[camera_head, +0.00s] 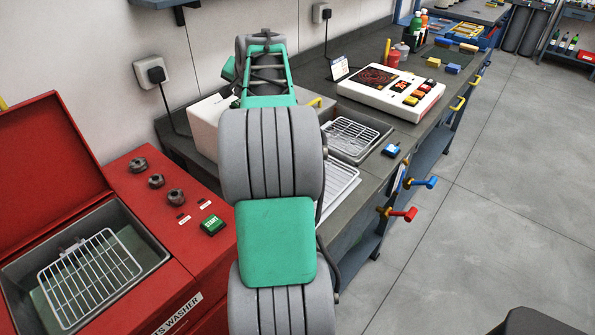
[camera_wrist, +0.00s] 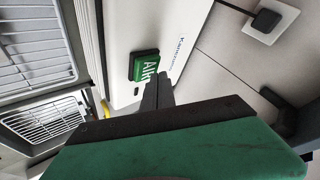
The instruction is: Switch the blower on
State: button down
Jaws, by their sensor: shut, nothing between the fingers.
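The blower looks to be the white box (camera_wrist: 122,35) in the wrist view; its white casing (camera_head: 207,118) also shows in the head view, partly hidden by my arm. A green switch (camera_wrist: 144,66) with white lettering, seemingly "AIR", sits on its face. My gripper (camera_wrist: 158,88) is shut and empty, its dark fingertips right beside the lower right edge of the switch in the picture. I cannot tell whether they touch it. The head view does not show my fingertips or the switch, as my arm is in front.
Wire trays (camera_head: 352,138) stand on the grey bench beside the white box. A red washer (camera_head: 150,225) with an open lid and a green START button (camera_head: 212,225) is at left. A white control panel (camera_head: 388,88) stands further along the bench.

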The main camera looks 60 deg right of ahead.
jog(key=shift+f, duration=0.6)
dwell(0.3)
jog(key=shift+r+p, duration=0.4)
jog(key=shift+r, duration=0.4)
jog(key=shift+r, duration=0.1)
notch_tip(320, 180, up, 6)
jog(key=p, duration=0.4)
jog(key=shift+p, duration=0.4)
